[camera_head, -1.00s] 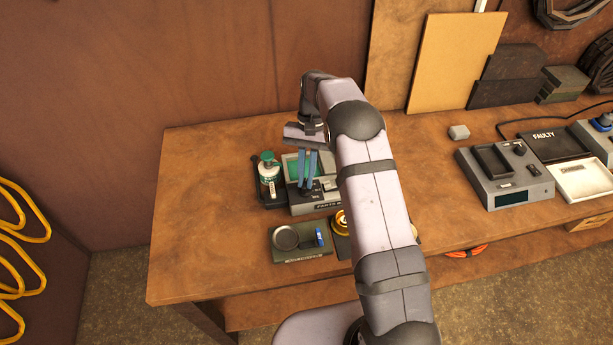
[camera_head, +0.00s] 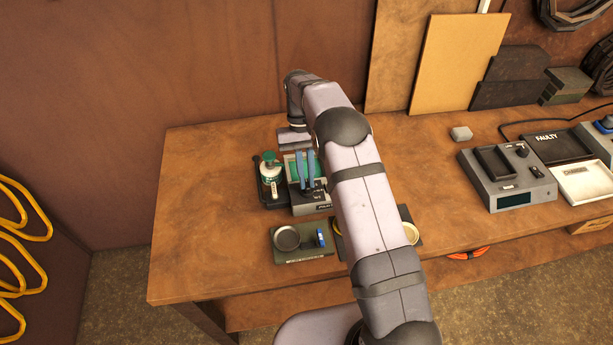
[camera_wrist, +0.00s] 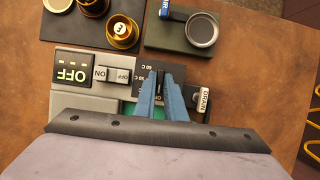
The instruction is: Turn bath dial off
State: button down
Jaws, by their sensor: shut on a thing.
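The parts bath (camera_head: 310,208) is a grey box with a green basin, left of centre on the bench. Its front panel also shows in the wrist view, with a display (camera_wrist: 72,70) reading OFF in pale letters and a rocker switch (camera_wrist: 117,75) marked ON and OFF. Beside the switch is a dark dial plate (camera_wrist: 142,80) with temperature marks. My gripper (camera_head: 308,187) points down onto this plate with its two blue fingers. In the wrist view my gripper (camera_wrist: 160,77) is shut on the dial, which the fingers mostly hide.
A white and green bottle (camera_head: 270,178) stands in a black tray left of the bath. A green mat with a round dish (camera_head: 286,238) lies in front. A tag reading DRAIN (camera_wrist: 203,98) sits close to the fingers. A grey tester (camera_head: 505,175) stands farther right.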

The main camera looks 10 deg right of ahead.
jog(key=shift+r, duration=0.1)
jog(key=c, duration=1.8)
grip_release()
jog(key=shift+w+r+b, duration=0.3)
jog(key=shift+r+b, duration=0.1)
jog(key=shift+r, duration=0.1)
jog(key=shift+b+v, duration=0.4)
jog(key=shift+v, duration=2.65)
jog(key=shift+s+r, duration=0.15)
jog(key=shift+r, duration=0.05)
